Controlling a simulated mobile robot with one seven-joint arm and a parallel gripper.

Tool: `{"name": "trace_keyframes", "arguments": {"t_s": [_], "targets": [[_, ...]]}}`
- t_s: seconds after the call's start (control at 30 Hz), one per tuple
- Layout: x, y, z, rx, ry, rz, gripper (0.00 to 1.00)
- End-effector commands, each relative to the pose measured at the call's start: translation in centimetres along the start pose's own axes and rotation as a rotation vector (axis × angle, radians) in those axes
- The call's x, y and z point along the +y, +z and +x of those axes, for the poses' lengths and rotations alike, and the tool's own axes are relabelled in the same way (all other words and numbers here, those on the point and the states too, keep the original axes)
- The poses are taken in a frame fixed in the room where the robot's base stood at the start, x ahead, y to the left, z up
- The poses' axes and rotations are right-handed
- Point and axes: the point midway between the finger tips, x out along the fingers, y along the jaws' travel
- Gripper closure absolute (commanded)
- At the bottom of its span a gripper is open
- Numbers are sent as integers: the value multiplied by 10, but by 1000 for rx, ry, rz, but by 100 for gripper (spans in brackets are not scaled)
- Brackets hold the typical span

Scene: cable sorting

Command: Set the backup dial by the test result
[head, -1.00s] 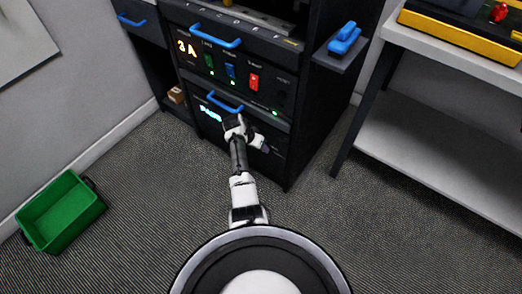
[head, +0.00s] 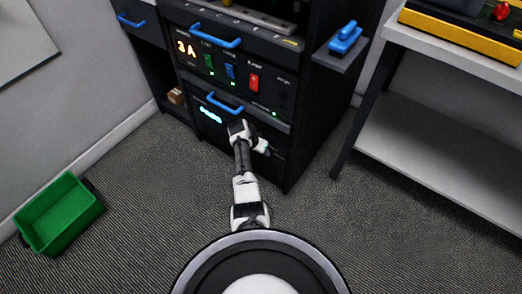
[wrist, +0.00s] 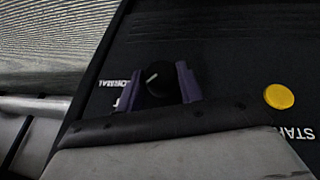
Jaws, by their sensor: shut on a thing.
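In the wrist view a round black dial (wrist: 158,76) with a white pointer mark sits on a dark panel. My gripper (wrist: 164,86) has its two purple fingers on either side of the dial and is shut on it. In the head view my gripper (head: 267,149) is at the lower right of the rack (head: 293,118), and the arm hides the dial. A lit cyan display (head: 210,114) is on the rack's lower unit; its characters are too small to read.
A yellow button (wrist: 279,96) is beside the dial, above letters starting "STAR". The rack also has a "3A" display (head: 186,48), green (head: 208,61), blue (head: 230,71) and red (head: 254,83) switches, and blue handles. A green bin (head: 60,213) is on the floor left. A white table (head: 440,150) stands right.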

Motion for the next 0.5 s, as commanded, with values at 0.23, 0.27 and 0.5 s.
{"name": "trace_keyframes", "arguments": {"t_s": [0.23, 0.27, 0.5], "targets": [[1, 1, 0, 1, -24, 9, 86], [1, 0, -1, 2, -32, 13, 86], [5, 1, -1, 9, -155, 67, 86]]}}
